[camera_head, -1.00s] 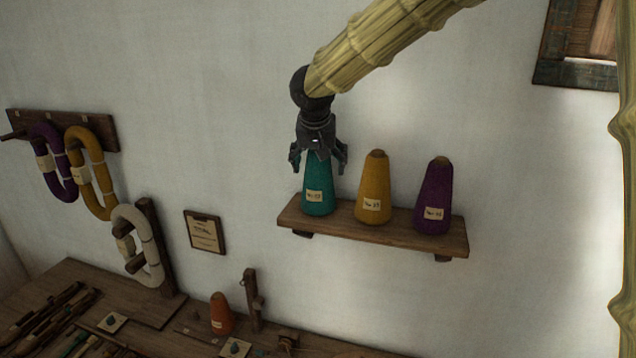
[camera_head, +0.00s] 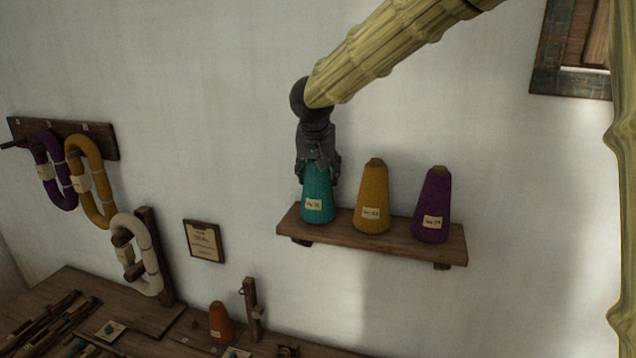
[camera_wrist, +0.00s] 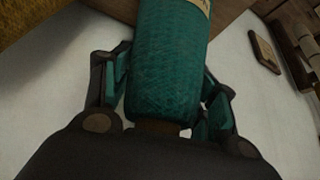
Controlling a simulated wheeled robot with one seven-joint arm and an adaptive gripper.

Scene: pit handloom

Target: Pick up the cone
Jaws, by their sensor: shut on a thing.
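A teal cone (camera_head: 317,203) with a pale label stands upright at the left end of a wooden wall shelf (camera_head: 400,242). My gripper (camera_head: 318,175) comes down from above and is shut on the cone's upper part. In the wrist view the teal cone (camera_wrist: 172,65) fills the space between the fingers, one on each side of it. Its tip is partly hidden by my gripper. The cone's base appears to be at the shelf; I cannot tell whether it touches. A yellow cone (camera_head: 372,200) and a purple cone (camera_head: 433,206) stand to its right.
Yarn skeins (camera_head: 90,180) hang on a rack at the left. A framed notice (camera_head: 204,241) is on the wall. An orange cone (camera_head: 221,322) and tools stand on the table (camera_head: 130,315) below. A framed panel (camera_head: 570,82) is at upper right.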

